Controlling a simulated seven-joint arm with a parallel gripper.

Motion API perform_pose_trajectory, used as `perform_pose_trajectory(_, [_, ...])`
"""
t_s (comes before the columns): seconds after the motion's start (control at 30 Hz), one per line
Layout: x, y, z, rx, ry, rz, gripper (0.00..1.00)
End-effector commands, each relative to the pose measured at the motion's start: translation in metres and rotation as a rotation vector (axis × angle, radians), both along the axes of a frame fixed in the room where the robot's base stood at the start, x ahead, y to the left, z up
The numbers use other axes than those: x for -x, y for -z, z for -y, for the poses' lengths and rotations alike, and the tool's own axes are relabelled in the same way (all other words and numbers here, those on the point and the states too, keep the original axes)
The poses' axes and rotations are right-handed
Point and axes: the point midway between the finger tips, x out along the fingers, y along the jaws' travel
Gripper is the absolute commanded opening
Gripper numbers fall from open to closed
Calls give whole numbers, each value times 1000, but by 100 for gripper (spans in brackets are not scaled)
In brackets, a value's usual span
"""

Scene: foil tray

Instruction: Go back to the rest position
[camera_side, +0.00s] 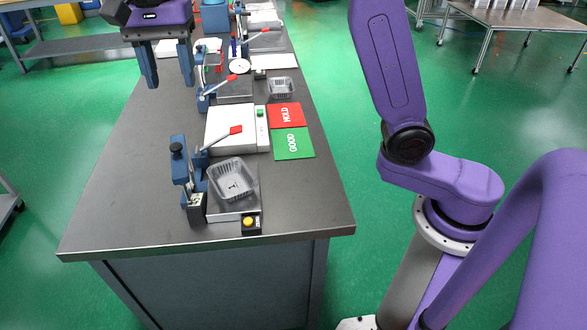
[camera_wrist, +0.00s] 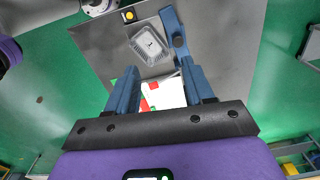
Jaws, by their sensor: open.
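My gripper (camera_side: 170,66) is at the upper left in the side view, raised above the left part of the bench. Its two blue fingers are apart with nothing between them; in the wrist view the gripper (camera_wrist: 163,90) is also open and empty. A grey foil tray (camera_side: 232,180) sits on the metal plate of the near fixture, apart from my gripper. The tray also shows in the wrist view (camera_wrist: 150,46), at top centre. A second, smaller tray (camera_side: 281,87) lies farther back on the bench.
A blue clamp (camera_side: 181,165) with a red-tipped lever stands beside the near tray. A yellow button (camera_side: 249,221) is at the fixture's front. The red HOLD mat (camera_side: 286,115) and green GOOD mat (camera_side: 294,144) lie at the right, bare. The bench's near left is clear.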

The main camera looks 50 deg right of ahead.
Motion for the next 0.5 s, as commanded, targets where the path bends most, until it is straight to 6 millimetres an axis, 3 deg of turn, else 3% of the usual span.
perform_pose_trajectory(0.5, [115, 58, 52, 0, -857, 13, 52])
